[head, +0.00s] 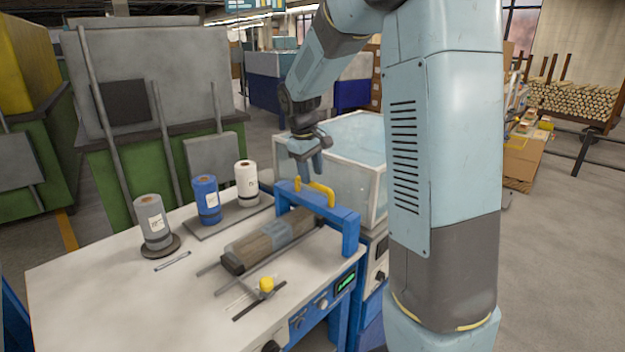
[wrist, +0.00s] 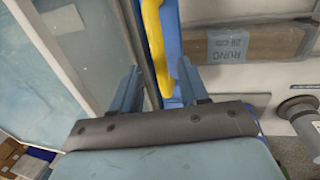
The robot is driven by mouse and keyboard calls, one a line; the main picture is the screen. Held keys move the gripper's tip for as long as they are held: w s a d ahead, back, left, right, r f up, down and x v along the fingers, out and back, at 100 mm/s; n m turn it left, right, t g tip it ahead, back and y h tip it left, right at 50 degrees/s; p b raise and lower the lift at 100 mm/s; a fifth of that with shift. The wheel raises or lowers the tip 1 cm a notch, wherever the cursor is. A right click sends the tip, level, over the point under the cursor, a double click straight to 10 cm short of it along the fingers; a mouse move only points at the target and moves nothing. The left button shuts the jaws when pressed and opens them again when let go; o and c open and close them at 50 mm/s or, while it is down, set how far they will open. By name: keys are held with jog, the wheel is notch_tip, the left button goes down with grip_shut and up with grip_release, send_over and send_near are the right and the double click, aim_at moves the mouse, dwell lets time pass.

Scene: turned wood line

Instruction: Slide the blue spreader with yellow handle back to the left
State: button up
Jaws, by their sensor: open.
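The blue spreader (head: 347,219) is an upright frame over the bench at the right end of a wooden bundle. Its yellow handle (head: 318,190) sits on the top bar. My gripper (head: 309,160) points down just above the handle, open. In the wrist view, the fingers of my gripper (wrist: 160,86) stand apart, with the yellow handle (wrist: 155,42) and the blue bar (wrist: 172,50) between them in the picture. I cannot tell if the fingertips reach down around the handle. The wooden bundle (head: 250,248) with a grey label lies on rails; it also shows in the wrist view (wrist: 274,41).
Grey (head: 152,222), blue (head: 206,198) and white (head: 246,183) spools stand at the bench's back left. A yellow knob (head: 267,284) and a pen (head: 172,261) are on the bench (head: 100,285). A clear-walled box (head: 350,150) stands right behind the spreader. The left front bench is clear.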

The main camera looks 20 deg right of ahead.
jog(key=shift+w+d+f, duration=0.1)
jog(key=shift+d+f, duration=0.05)
jog(key=shift+f, duration=0.6)
jog(key=shift+w+d+f, duration=0.1)
jog(key=shift+f, duration=0.6)
jog(key=shift+c, duration=0.4)
grip_shut()
